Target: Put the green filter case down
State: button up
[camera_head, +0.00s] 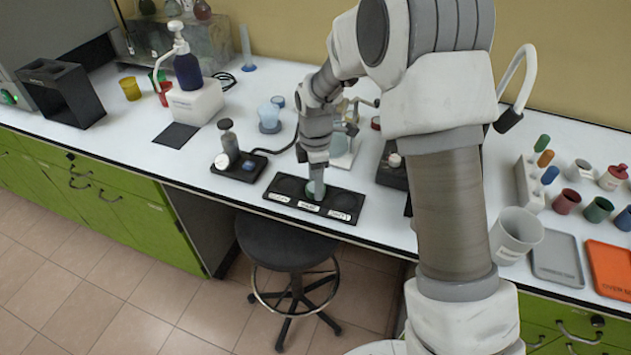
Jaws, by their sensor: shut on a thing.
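My gripper (317,178) points down over a black tray (357,217) near the front edge of the white bench. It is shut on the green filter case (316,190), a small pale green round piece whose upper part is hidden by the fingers. The case is at the middle of the tray's three round places, above a white label. I cannot tell whether its underside touches the tray. The left and right places look empty. The labels are too small to read.
A black stool (286,241) stands below the bench edge. A white bucket (515,234) and grey tray (557,258) are further right.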

jog(key=shift+f, duration=0.1)
jog(key=shift+f, duration=0.15)
jog(key=o, duration=1.3)
